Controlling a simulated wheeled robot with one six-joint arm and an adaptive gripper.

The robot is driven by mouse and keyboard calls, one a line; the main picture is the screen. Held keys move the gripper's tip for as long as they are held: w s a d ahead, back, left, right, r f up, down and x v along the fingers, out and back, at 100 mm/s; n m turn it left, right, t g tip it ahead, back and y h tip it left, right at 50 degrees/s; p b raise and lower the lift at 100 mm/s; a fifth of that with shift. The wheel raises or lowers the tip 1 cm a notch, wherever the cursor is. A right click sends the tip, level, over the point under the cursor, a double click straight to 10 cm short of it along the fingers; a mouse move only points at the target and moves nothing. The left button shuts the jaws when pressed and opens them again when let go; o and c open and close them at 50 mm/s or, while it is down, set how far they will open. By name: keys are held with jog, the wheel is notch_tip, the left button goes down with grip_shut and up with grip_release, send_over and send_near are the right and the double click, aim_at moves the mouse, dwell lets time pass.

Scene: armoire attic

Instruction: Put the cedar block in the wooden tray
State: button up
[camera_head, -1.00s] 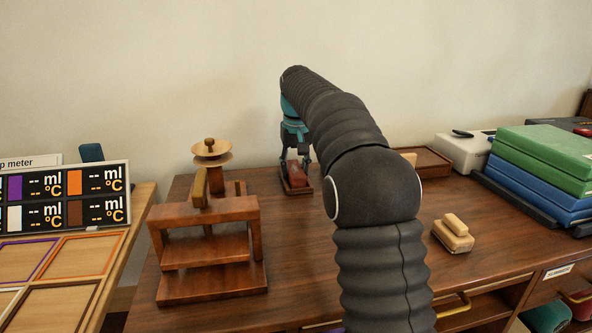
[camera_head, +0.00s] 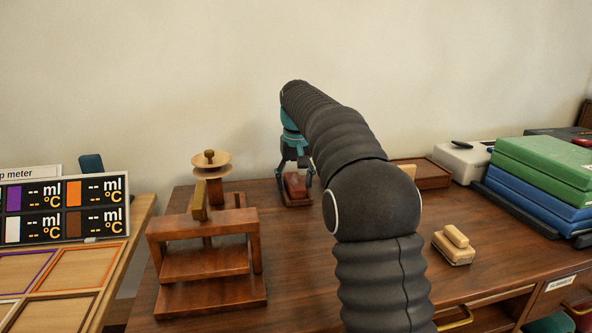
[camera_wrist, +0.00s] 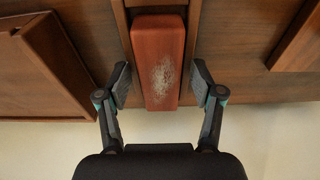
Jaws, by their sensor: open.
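The cedar block (camera_head: 296,186) looks like a reddish-brown bar with a pale scuffed patch on top, seen in the wrist view (camera_wrist: 158,62). It lies on a narrow dark wooden base at the back of the desk. My gripper (camera_head: 296,178) is open at the block, pointing down. In the wrist view my two fingers (camera_wrist: 161,84) stand on either side of the block's near-wall end, with a gap on each side. The wooden tray (camera_head: 432,180) is low and brown, at the back right, partly hidden by my arm.
A wooden press-like stand (camera_head: 207,265) is at the left front of the desk. A pale wooden block (camera_head: 453,246) lies at right. Green and blue boxes (camera_head: 545,170) and a white device (camera_head: 462,160) stand farther right. The wall is close behind.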

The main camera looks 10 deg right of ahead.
aim_at(296, 183)
notch_tip(296, 183, up, 12)
jog(key=s+p, duration=0.1)
jog(key=p, duration=0.1)
jog(key=shift+s+r, duration=0.2)
jog(key=shift+s, duration=0.2)
